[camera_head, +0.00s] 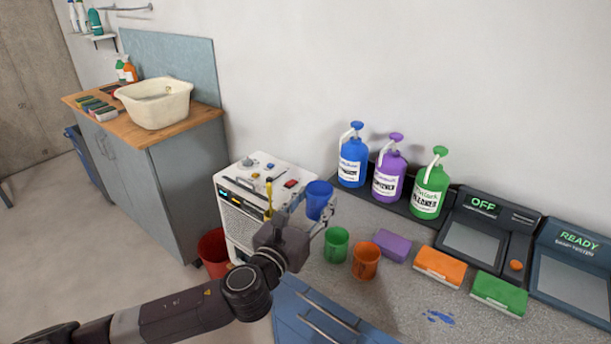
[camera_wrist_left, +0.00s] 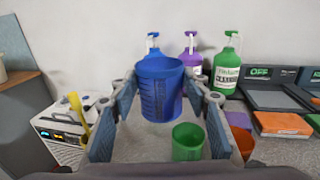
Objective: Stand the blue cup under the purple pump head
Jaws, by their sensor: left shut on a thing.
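My left gripper (camera_head: 308,228) is shut on the blue cup (camera_head: 319,198) and holds it upright above the counter, left of the pump bottles. In the left wrist view the blue cup (camera_wrist_left: 160,88) sits between the two finger pads. The purple pump head (camera_head: 396,137) tops the purple bottle (camera_head: 389,176), between the blue bottle (camera_head: 352,162) and the green bottle (camera_head: 430,191). The bottles stand on a dark strip at the wall. In the wrist view the purple pump head (camera_wrist_left: 191,34) shows beyond the cup. My right gripper is not in view.
A green cup (camera_head: 336,244) and an orange cup (camera_head: 365,261) stand on the counter (camera_head: 400,300) near the held cup. Purple (camera_head: 392,244), orange (camera_head: 440,267) and green (camera_head: 498,294) sponge-like blocks lie to their right. A white device (camera_head: 240,215) stands left; dark consoles (camera_head: 474,240) stand right.

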